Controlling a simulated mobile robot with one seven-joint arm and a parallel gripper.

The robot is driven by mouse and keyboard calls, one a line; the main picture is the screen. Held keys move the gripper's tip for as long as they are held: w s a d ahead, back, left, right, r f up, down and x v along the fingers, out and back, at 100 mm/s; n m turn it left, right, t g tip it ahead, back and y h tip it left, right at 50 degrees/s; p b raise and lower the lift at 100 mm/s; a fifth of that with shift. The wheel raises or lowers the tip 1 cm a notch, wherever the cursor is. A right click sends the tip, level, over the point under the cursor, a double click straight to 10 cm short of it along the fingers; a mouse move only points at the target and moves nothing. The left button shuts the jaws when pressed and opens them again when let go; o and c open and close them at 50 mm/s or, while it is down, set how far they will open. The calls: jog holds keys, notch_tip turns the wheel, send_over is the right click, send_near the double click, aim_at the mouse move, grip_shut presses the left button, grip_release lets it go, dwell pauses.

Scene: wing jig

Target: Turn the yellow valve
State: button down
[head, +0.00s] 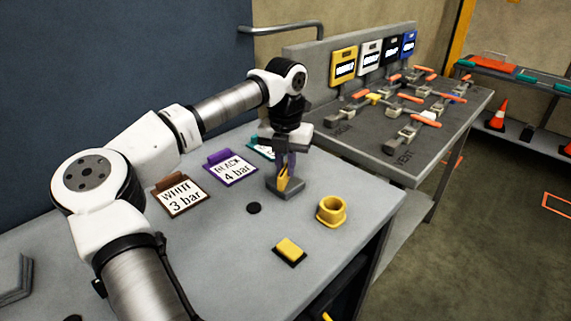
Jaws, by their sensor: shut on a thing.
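My gripper (287,170) points straight down over the near table and is shut on a small upright yellow piece (283,180). This piece stands on a grey block (288,191) on the table top; the fingers hide part of it. On the bench to the right, several grey valves with orange handles sit in rows. One valve there has a yellow body (374,98); it is small in view, and its handle position is hard to tell. My gripper is well apart from that bench's valves.
Tags reading WHITE 3 bar (182,197) and BLACK 4 bar (230,170) lie left of my gripper; a teal one is partly hidden. A yellow ring-shaped cup (332,210) and a yellow block on a black base (289,251) are nearby. Coloured signs (343,67) stand behind the valves.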

aim_at(285, 168)
jog(key=m, duration=0.5)
jog(key=shift+r, duration=0.1)
jog(key=shift+m, duration=0.3)
dwell(0.4)
jog(key=c, duration=1.4)
grip_release()
jog(key=shift+c, duration=0.2)
notch_tip(285, 168, up, 14)
jog(key=shift+b, duration=0.4)
